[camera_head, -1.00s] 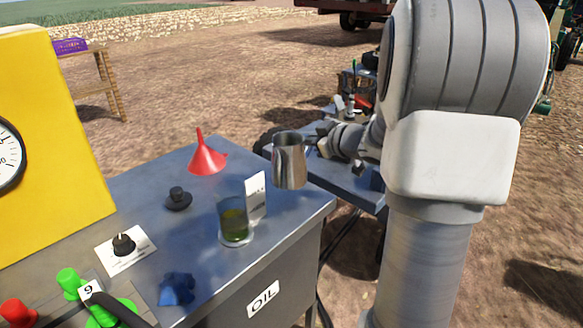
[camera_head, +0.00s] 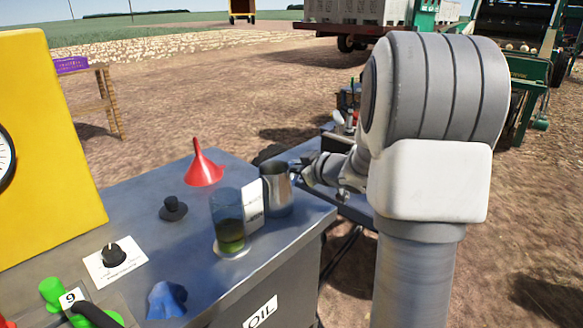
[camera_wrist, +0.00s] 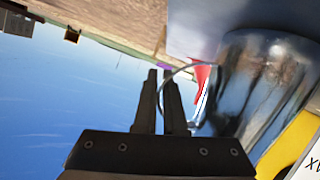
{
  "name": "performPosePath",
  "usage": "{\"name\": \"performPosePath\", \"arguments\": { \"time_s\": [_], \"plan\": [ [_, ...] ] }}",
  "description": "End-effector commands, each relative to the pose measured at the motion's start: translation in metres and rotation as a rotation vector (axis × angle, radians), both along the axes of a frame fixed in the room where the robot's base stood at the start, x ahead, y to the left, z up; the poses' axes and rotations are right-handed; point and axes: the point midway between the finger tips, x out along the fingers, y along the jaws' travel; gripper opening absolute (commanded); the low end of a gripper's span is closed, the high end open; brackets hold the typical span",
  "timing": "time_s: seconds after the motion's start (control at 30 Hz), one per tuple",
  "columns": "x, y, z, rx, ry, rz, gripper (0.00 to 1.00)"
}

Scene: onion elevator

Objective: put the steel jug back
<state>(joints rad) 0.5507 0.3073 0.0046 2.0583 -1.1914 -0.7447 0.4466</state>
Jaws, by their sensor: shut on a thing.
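The steel jug (camera_head: 278,192) is upright near the right end of the blue-grey bench top, just right of a white card. I cannot tell whether its base touches the top. My gripper (camera_head: 298,169) comes from the right and is shut on the jug's handle. In the wrist view the jug (camera_wrist: 250,85) fills the right side, and the thin handle runs between the closed fingertips of my gripper (camera_wrist: 166,95).
A glass with green oil (camera_head: 230,238) stands in front of the white card (camera_head: 253,203), close to the jug. A red funnel (camera_head: 203,170), a black knob (camera_head: 173,209) and a crumpled blue cloth (camera_head: 166,299) are on the bench (camera_head: 130,215). A yellow panel (camera_head: 50,140) stands left.

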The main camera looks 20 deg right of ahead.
Motion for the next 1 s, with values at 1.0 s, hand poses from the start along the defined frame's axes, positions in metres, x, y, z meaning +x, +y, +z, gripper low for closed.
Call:
{"name": "performPosePath", "arguments": {
  "time_s": [1.0],
  "plan": [
    [-0.069,-0.015,0.031,-0.001,-0.001,-0.004,0.38]
  ]
}}
